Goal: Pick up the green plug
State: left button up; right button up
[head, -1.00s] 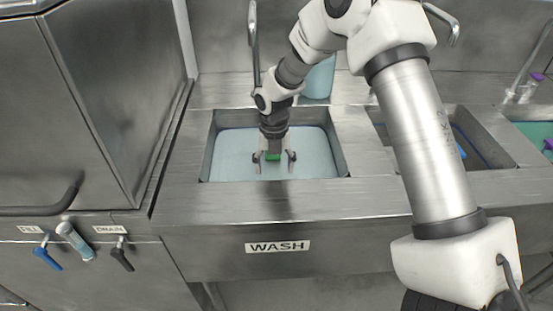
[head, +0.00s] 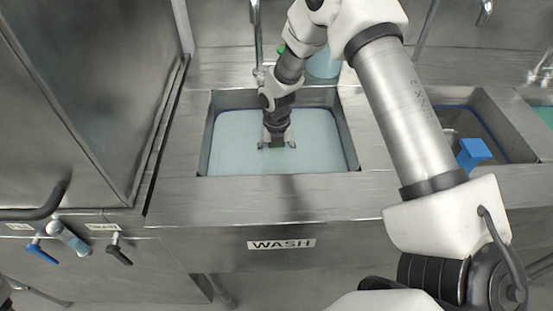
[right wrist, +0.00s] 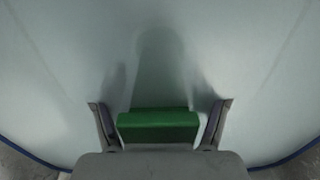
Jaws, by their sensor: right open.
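The green plug (right wrist: 158,126) shows in the right wrist view as a green block between my two fingers, with a gap on each side. In the head view only a dark green trace of it shows under the gripper. My right gripper (head: 277,146) is open, pointing down into the wash sink (head: 204,150), and it also shows in the right wrist view (right wrist: 159,135). How far the fingertips reach down beside the plug I cannot tell. My left gripper is not in view.
Steel sink walls surround the gripper. A faucet (head: 257,35) and a pale blue container (head: 324,66) stand behind the sink. To the right is another basin with a blue object (head: 473,152). A steel cabinet (head: 80,90) stands at left.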

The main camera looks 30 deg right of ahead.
jog(key=c, duration=1.3)
